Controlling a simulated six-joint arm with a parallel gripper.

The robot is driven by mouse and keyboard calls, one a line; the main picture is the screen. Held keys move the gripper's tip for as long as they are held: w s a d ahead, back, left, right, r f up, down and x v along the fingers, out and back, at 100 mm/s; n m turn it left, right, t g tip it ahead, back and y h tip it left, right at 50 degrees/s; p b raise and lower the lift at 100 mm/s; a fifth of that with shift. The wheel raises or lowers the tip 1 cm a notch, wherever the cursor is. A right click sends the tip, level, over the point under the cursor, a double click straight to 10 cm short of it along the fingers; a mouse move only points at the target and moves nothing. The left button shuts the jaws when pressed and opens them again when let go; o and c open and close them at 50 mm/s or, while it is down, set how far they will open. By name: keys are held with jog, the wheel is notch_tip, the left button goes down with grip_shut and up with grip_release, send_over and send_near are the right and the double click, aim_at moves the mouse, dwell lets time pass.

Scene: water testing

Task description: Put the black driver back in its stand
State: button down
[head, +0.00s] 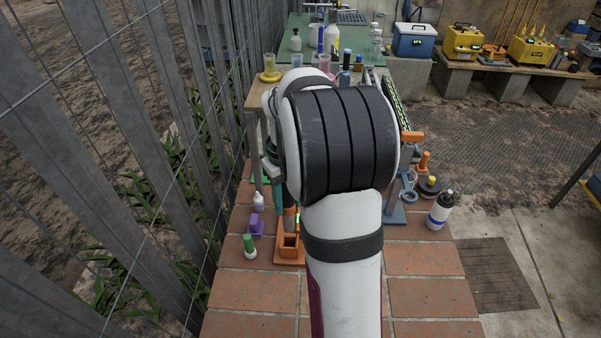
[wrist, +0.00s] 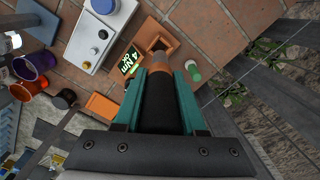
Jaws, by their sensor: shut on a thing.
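In the wrist view my gripper (wrist: 158,88) has its teal fingers shut on the black driver (wrist: 158,105), a thick dark cylinder with an orange-brown collar at its far end. The orange stand (wrist: 172,36) with a square open socket lies just beyond that end; whether the driver's tip is inside the socket cannot be told. In the head view the orange stand (head: 290,247) sits on the brick top, left of my arm. The driver's dark lower part (head: 289,224) shows just above it. My arm hides most of my gripper there.
A green-capped bottle (head: 250,248) and a purple holder (head: 255,227) stand left of the stand. A small lit display (wrist: 128,62) is beside it. A white box with knobs (wrist: 95,35) is nearby. A metal fence (head: 150,130) runs along the left. Front bricks are clear.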

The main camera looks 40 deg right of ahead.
aim_at(289, 228)
jog(key=shift+f, duration=0.1)
jog(key=shift+f, duration=1.95)
jog(key=shift+f, duration=0.2)
jog(key=shift+f, duration=2.55)
jog(key=shift+c, duration=2)
grip_release()
notch_tip(289, 228, up, 16)
jog(key=shift+f, duration=0.1)
